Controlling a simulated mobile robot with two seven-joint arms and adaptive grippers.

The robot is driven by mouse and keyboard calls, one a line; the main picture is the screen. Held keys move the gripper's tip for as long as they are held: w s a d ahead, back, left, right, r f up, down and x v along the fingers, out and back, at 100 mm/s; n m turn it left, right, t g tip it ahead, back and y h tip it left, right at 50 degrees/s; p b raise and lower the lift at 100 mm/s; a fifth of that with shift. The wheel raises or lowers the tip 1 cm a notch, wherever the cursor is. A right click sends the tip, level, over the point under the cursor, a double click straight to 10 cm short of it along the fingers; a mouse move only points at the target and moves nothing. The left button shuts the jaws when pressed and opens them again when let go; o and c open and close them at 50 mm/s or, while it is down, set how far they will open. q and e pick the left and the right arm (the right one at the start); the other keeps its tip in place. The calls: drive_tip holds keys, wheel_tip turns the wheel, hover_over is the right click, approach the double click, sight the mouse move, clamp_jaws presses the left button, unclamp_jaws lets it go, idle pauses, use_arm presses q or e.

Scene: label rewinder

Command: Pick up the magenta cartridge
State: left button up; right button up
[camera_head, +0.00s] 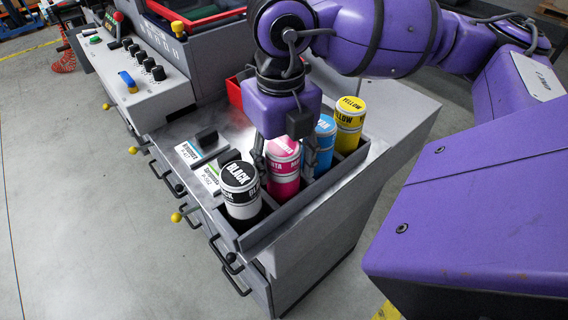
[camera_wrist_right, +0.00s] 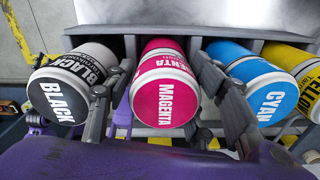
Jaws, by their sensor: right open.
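The magenta cartridge (camera_head: 283,168) stands upright in a grey rack, between the black cartridge (camera_head: 239,189) and the cyan cartridge (camera_head: 322,143). It has a white lid band and a magenta label. My right gripper (camera_head: 284,160) is open and lowered around it, with one finger on each side. In the right wrist view the magenta cartridge (camera_wrist_right: 165,91) lies between the two spread fingers, the left one by the black cartridge (camera_wrist_right: 69,89) and the right one by the cyan cartridge (camera_wrist_right: 252,82). Whether the fingers touch it I cannot tell. My left gripper is not in view.
A yellow cartridge (camera_head: 349,124) stands at the rack's far end. Neighbouring cartridges leave only narrow gaps beside the fingers. A red bin (camera_head: 235,91) stands behind the rack, and two label cards lie on the metal top to the left. A control panel (camera_head: 140,84) with knobs is farther left.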

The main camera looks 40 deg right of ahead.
drive_tip(key=shift+w+f, duration=0.1)
drive_tip(key=shift+f, duration=1.15)
drive_tip(key=c, duration=1.2)
wheel_tip(320, 180, up, 10)
drive_tip(key=shift+r, duration=0.1)
